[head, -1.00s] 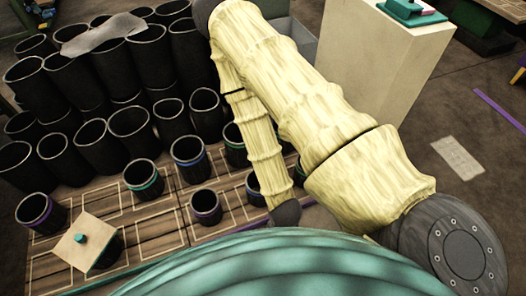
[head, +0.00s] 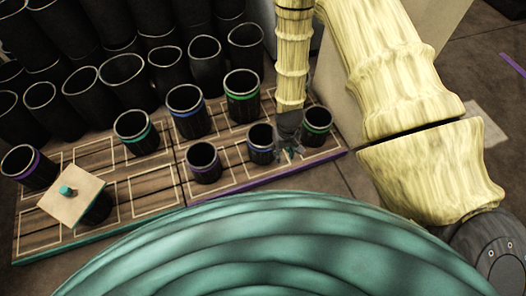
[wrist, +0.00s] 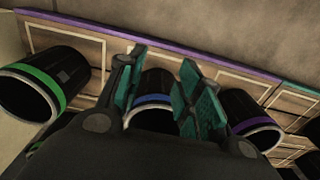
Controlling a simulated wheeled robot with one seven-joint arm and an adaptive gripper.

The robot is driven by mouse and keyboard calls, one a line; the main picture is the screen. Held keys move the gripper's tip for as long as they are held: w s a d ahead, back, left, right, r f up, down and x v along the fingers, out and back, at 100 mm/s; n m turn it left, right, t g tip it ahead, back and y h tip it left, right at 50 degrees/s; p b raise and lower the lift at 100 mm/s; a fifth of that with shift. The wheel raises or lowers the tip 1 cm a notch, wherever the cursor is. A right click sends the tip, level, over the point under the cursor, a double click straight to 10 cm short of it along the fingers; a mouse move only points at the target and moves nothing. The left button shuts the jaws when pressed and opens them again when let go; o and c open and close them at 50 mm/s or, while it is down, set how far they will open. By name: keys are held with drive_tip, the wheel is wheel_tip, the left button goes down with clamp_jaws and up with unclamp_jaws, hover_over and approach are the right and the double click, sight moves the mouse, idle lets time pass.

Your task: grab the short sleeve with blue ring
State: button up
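The short sleeve with the blue ring (head: 261,143) is a black open tube standing on the wooden board, between a short purple-ringed sleeve (head: 203,161) and a short green-ringed sleeve (head: 317,124). My gripper (head: 289,148) is low beside its right side in the head view. In the wrist view my gripper (wrist: 161,80) is open, its teal finger pads apart. The blue-ringed sleeve (wrist: 153,113) shows between and behind the pads, partly covered by them and the gripper body. Whether a pad touches it I cannot tell.
A taller blue-ringed sleeve (head: 187,111) and a taller green-ringed one (head: 241,96) stand behind. A teal-ringed sleeve (head: 135,131) is further left. Plain black tubes (head: 122,75) crowd the back left.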

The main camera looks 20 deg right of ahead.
drive_tip(key=w+d+f+b, duration=0.1)
drive_tip(key=w+d+b, duration=0.1)
drive_tip(key=w+b, duration=0.8)
drive_tip(key=w+f+b, duration=0.2)
drive_tip(key=w+f, duration=0.2)
drive_tip(key=f, duration=0.6)
drive_tip(key=shift+d+f, duration=0.15)
drive_tip(key=shift+f, duration=0.15)
clamp_jaws()
